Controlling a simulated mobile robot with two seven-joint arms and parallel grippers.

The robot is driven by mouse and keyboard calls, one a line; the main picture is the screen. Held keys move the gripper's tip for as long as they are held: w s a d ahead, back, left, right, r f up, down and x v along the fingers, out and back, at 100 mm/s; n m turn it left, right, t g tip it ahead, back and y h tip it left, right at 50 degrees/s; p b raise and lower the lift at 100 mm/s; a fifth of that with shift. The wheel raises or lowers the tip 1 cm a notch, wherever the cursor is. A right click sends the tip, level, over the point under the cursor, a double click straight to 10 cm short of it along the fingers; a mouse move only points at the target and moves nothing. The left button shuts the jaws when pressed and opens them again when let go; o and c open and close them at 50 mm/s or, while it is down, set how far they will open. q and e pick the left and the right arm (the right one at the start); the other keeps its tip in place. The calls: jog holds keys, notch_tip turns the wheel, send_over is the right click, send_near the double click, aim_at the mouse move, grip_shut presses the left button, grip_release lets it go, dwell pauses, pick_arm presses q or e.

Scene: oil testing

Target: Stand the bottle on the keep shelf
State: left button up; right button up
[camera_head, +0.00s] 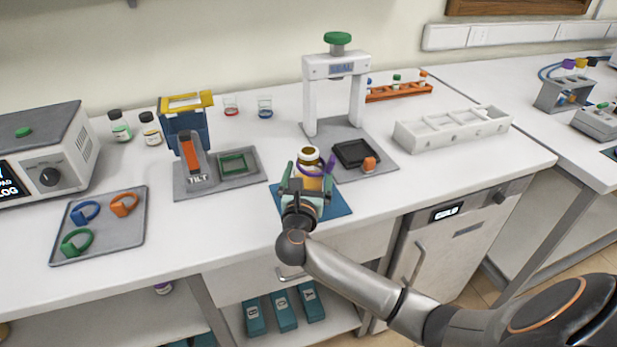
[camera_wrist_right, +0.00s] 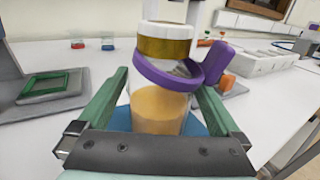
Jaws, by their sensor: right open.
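The bottle (camera_head: 309,157) has a brown-gold cap band, a white top and amber contents, and stands upright on a blue mat (camera_head: 340,204). A purple ring with a tab (camera_wrist_right: 180,78) sits tilted round its upper part. In the right wrist view the bottle (camera_wrist_right: 158,108) fills the middle. My right gripper (camera_head: 306,180) is open, with its green fingers on either side of the bottle; whether they touch it I cannot tell. The bottle's lower part is hidden behind the gripper in the head view. A lower shelf (camera_head: 110,325) shows under the bench; no keep label is readable. My left gripper is out of view.
A seal press (camera_head: 337,75) with a black tray (camera_head: 357,153) stands behind the mat. A white rack (camera_head: 453,130) is to the right. A tilt stand (camera_head: 189,150) and a tray of coloured rings (camera_head: 100,235) are left. Teal boxes (camera_head: 284,312) lie below the bench.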

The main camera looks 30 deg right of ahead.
jog(key=shift+x, duration=1.1)
grip_shut()
